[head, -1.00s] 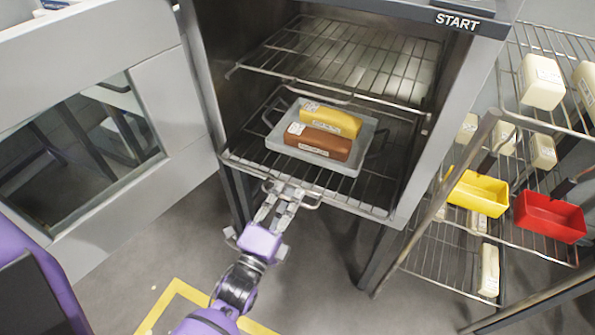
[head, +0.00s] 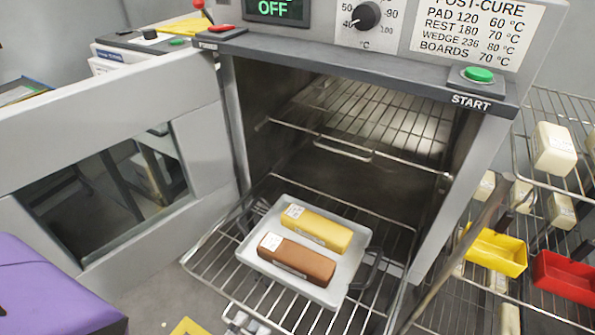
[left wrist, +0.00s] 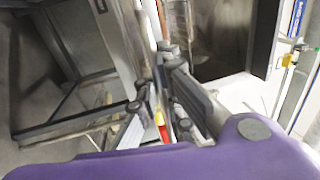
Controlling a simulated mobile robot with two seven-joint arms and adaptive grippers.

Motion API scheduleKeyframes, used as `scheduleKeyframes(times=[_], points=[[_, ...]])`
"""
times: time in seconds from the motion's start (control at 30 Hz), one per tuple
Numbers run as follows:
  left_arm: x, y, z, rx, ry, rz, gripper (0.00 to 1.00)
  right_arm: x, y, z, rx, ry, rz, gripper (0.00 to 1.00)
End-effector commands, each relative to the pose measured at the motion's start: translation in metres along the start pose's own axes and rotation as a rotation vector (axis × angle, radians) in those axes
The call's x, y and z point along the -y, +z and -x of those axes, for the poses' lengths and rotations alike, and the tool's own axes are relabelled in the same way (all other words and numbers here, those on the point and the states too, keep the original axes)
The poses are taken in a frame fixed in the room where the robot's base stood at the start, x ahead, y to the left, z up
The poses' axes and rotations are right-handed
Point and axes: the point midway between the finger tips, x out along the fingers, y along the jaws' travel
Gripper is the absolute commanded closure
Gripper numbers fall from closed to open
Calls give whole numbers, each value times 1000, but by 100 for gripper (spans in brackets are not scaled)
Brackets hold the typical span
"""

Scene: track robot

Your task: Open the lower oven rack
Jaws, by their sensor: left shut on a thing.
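The lower oven rack (head: 215,255) is a wire shelf drawn well out of the open oven, sticking out past its front frame. It carries a light grey tray (head: 351,257) with a yellow block (head: 318,229) and a brown block (head: 296,262). My left gripper (head: 240,318) shows only in part at the bottom edge of the head view, at the rack's front handle, and is shut on it. In the left wrist view its fingers (left wrist: 158,95) show, but the grip itself is unclear. My right gripper is not in view.
The upper rack (head: 370,120) is inside the oven. The oven door (head: 110,185) stands open at left. A wire shelf unit at right holds a yellow bin (head: 497,252), a red bin (head: 568,278) and several pale blocks. The START button (head: 479,74) is on the oven front.

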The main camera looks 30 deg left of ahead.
Motion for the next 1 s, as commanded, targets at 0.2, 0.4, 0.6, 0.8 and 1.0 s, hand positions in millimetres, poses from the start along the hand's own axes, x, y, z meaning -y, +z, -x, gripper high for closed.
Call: scheduleKeyframes(times=[0.2,0.4,0.6,0.8,1.0], points=[[2,0,15,0,2,0,100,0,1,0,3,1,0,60],[3,0,16,0,1,0,100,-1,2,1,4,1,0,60],[3,0,16,0,1,0,100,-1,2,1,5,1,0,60],[3,0,16,0,1,0,74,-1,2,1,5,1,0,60],[3,0,15,0,0,0,74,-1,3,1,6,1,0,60]])
